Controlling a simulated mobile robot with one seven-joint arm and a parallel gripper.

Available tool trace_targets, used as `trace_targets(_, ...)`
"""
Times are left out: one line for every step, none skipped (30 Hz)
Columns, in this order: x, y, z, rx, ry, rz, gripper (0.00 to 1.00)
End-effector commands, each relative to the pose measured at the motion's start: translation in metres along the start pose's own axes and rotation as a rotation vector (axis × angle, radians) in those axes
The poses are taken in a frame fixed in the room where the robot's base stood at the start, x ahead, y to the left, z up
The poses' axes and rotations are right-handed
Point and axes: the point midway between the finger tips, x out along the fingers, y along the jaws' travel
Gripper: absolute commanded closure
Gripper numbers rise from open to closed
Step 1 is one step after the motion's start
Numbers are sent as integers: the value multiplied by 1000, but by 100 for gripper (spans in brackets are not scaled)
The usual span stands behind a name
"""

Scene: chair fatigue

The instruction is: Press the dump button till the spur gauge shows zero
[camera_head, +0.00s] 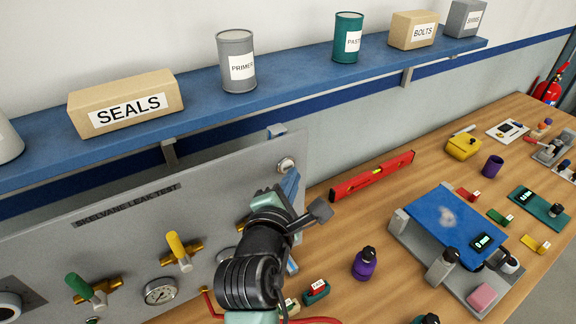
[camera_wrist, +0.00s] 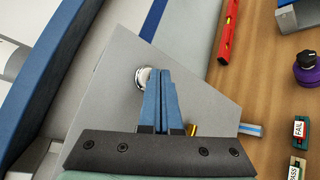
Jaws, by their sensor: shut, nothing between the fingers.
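The grey panel (camera_head: 120,225) reads "SKELVANE LEAK TEST". A round silver button (camera_head: 286,165), likely the dump button, sits at its upper right corner; it has no readable label. The button also shows in the wrist view (camera_wrist: 142,77), partly behind my left finger. My gripper (camera_head: 290,182) is shut and empty, its blue fingertips (camera_wrist: 160,72) close to the button; I cannot tell whether they touch. One gauge (camera_head: 160,291) is in sight low on the panel. A second gauge (camera_head: 228,254) is mostly hidden by my arm. I cannot tell which is the spur gauge, nor read its needle.
Yellow (camera_head: 178,251) and green (camera_head: 85,288) handled valves stick out of the panel. A blue shelf (camera_head: 290,85) with boxes and cans runs above.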

Motion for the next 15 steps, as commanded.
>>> trace_targets(0, 0, 0, 0, 0, 0, 100)
trace_targets(0, 0, 0, 0, 0, 0, 100)
trace_targets(0, 0, 0, 0, 0, 0, 100)
trace_targets(0, 0, 0, 0, 0, 0, 100)
trace_targets(0, 0, 0, 0, 0, 0, 100)
trace_targets(1, 0, 0, 0, 0, 0, 100)
trace_targets(1, 1, 0, 0, 0, 0, 100)
trace_targets(1, 1, -1, 0, 0, 0, 100)
trace_targets(2, 1, -1, 0, 0, 0, 100)
trace_targets(2, 1, -1, 0, 0, 0, 100)
trace_targets(2, 2, -1, 0, 0, 0, 100)
trace_targets(2, 2, -2, 0, 0, 0, 100)
trace_targets(3, 2, -2, -1, 0, 0, 100)
trace_targets(3, 2, -2, -1, 0, 0, 100)
trace_targets(3, 2, -2, -1, 1, 0, 100)
